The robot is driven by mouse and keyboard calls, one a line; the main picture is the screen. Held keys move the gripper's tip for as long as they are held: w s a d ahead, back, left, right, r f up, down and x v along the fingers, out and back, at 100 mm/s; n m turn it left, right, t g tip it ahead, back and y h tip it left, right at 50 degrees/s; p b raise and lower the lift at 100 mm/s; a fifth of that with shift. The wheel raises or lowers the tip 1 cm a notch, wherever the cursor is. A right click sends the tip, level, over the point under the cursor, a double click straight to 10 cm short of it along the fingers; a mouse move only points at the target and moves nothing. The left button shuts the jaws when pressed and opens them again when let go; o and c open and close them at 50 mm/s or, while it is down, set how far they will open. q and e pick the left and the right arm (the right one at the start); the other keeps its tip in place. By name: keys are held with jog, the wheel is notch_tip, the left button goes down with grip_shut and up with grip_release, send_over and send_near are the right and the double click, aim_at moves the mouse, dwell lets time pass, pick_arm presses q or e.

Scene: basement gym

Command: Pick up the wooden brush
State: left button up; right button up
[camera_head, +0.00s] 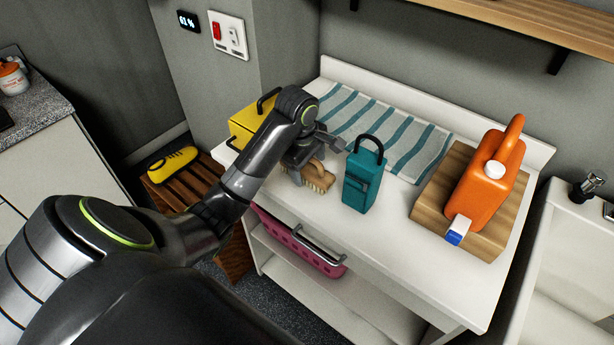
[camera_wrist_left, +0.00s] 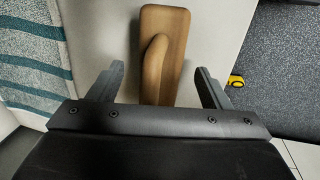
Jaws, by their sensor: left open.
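The wooden brush (camera_head: 319,178) lies on the white table, with pale bristles showing along its front side in the head view. In the left wrist view the brush (camera_wrist_left: 164,55) shows its brown back and raised handle, lying between the two finger lines. My left gripper (camera_head: 299,172) is over the brush's left end in the head view. In the left wrist view my left gripper (camera_wrist_left: 160,82) is open, with one finger on each side of the brush and gaps between. The brush's near end is hidden behind the gripper body. My right gripper is not in view.
A teal lantern-like box (camera_head: 361,181) stands close right of the brush. A yellow box (camera_head: 247,120) is behind my left arm. A striped towel (camera_head: 395,135) lies behind. An orange jug (camera_head: 487,185) stands on a wooden board (camera_head: 431,204) at right. The table's front area is clear.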

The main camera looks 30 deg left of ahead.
pick_arm(q)
jog(key=shift+f, duration=0.45)
jog(key=shift+r, duration=0.1)
jog(key=shift+c, duration=0.7)
jog(key=c, duration=1)
jog(key=shift+r, duration=0.55)
notch_tip(320, 180, up, 9)
jog(key=p, duration=0.8)
jog(key=shift+f, duration=0.1)
